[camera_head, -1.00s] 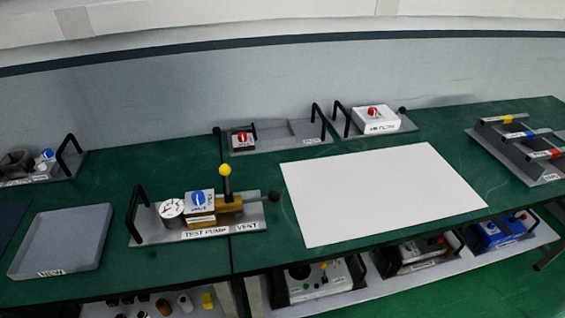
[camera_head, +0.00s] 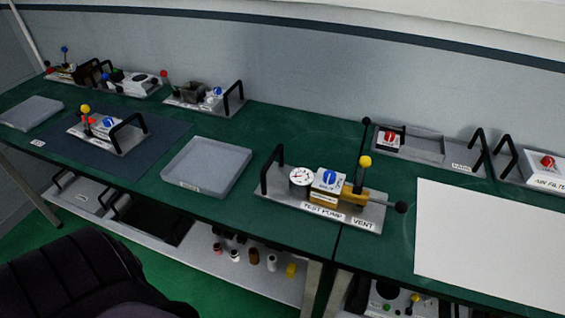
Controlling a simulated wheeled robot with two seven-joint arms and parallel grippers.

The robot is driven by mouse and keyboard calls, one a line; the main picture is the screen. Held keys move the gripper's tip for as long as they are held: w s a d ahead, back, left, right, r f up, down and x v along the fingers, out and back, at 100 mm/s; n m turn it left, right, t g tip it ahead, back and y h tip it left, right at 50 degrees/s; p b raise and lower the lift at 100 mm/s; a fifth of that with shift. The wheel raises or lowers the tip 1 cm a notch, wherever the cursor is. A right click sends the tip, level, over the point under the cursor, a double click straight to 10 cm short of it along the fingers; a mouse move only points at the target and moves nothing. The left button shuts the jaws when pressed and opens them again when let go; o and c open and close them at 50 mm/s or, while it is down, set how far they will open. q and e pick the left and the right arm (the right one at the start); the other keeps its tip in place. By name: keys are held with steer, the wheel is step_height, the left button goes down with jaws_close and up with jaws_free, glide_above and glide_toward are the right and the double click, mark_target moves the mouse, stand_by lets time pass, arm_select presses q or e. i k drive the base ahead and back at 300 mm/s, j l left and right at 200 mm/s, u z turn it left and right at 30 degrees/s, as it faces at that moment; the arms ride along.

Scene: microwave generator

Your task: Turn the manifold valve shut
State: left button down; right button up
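No part is readably labelled as the manifold valve. A small plate unit (camera_head: 108,130) on a dark blue mat at the left carries a blue knob (camera_head: 108,123), a lever with a yellow ball (camera_head: 85,109), a red part and a black handle. Neither of my grippers is in view.
A grey empty tray (camera_head: 207,168) lies between the two units. A white sheet (camera_head: 490,240) covers the right of the green bench. Several handled units stand along the back, including one with a red knob (camera_head: 390,136). A lower shelf (camera_head: 215,262) holds small fittings.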

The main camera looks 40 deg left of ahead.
mark_target(108, 121)
steer(key=u, duration=2.35)
